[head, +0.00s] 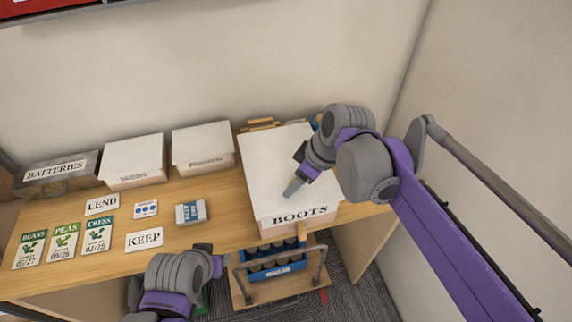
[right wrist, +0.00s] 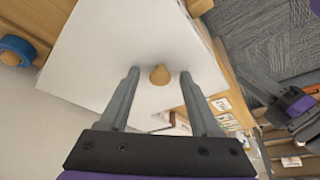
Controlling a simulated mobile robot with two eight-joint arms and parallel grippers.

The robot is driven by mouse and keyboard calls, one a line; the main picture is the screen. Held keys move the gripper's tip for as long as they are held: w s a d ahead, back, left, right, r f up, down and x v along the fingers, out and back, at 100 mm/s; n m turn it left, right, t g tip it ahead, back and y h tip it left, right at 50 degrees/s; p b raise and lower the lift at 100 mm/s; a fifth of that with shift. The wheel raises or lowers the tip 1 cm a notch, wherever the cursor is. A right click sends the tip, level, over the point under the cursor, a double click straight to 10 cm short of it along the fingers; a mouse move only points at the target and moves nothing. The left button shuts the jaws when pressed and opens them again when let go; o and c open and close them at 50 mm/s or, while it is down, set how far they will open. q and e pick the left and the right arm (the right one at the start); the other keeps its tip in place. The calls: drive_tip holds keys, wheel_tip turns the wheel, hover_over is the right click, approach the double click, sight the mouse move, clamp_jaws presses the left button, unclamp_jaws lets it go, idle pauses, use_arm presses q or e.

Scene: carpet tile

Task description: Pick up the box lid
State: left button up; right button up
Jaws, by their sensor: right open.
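The white box lid (head: 268,160) lies on the box labelled BOOTS (head: 300,217) at the right of the wooden bench. In the right wrist view the lid (right wrist: 110,55) fills the middle, with a small round wooden knob (right wrist: 159,75) on it. My right gripper (head: 293,187) is over the lid in the head view. Its fingers (right wrist: 159,88) are open, with the knob between and just beyond their tips in the picture; I cannot tell the height gap. My left gripper (head: 216,267) is low at the bench's front edge, its jaws unclear.
Two white-lidded boxes (head: 135,158) (head: 203,147) and the BATTERIES box (head: 55,172) stand along the wall. Seed packets (head: 62,240), LEND and KEEP cards (head: 144,240) and a small box (head: 191,212) lie in front. A bottle rack (head: 277,266) stands below the BOOTS box.

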clamp_jaws()
drive_tip(key=shift+r, duration=0.15)
idle(0.4)
